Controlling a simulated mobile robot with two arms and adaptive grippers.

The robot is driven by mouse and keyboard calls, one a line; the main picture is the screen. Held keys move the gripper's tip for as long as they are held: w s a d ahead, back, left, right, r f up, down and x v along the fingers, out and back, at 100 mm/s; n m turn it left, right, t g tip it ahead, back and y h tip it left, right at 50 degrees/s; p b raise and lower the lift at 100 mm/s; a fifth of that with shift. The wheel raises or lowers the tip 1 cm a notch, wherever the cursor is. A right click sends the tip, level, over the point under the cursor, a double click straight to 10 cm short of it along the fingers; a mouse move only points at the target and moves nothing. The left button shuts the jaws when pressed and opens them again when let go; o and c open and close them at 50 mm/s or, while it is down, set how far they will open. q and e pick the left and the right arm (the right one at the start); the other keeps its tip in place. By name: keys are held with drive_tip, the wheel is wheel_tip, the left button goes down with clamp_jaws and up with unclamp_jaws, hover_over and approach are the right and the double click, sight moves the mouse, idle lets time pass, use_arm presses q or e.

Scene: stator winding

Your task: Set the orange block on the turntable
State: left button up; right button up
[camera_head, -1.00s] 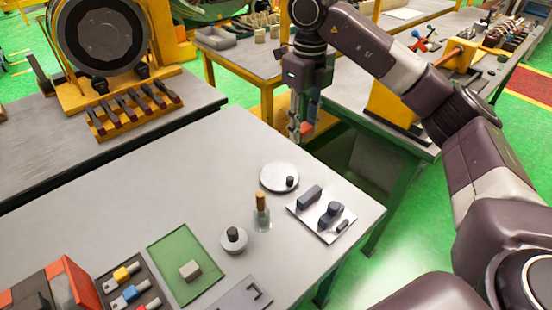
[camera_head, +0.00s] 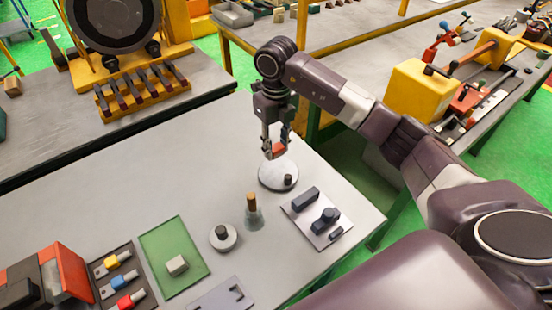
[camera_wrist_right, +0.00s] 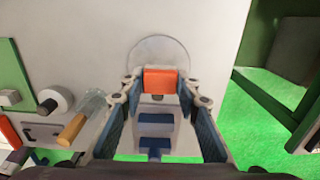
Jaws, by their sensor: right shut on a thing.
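The orange block (camera_head: 279,149) is held between the fingertips of my right gripper (camera_head: 273,152). In the right wrist view the block (camera_wrist_right: 160,80) shows bright orange between the two fingers. The turntable is a flat, pale round disc (camera_head: 270,180) with a small black knob (camera_head: 288,180) near its edge. The gripper points down over the far part of the disc in the head view. In the wrist view the disc (camera_wrist_right: 150,48) lies behind the block. I cannot tell whether the block touches it. My left gripper is not in view.
A white plate with dark parts (camera_head: 315,235) lies close to the disc. A bottle with a wooden top (camera_head: 252,208) and a round piece with a black knob (camera_head: 222,237) stand nearby. A green mat (camera_head: 165,245) lies further left. The table's middle left is clear.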

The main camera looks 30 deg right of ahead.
sight(276, 170)
drive_tip(key=shift+a+f, duration=0.1)
drive_tip(key=shift+f, duration=1.2)
wheel_tip(276, 170, down, 3)
drive_tip(key=shift+f+p, duration=0.2)
drive_tip(key=shift+p, duration=0.45)
drive_tip(key=shift+f, duration=0.25)
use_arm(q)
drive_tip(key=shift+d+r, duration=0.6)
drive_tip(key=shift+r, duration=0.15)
use_arm(e)
drive_tip(key=shift+f, duration=0.15)
drive_tip(key=o, duration=1.2)
drive_tip(key=shift+c, duration=0.2)
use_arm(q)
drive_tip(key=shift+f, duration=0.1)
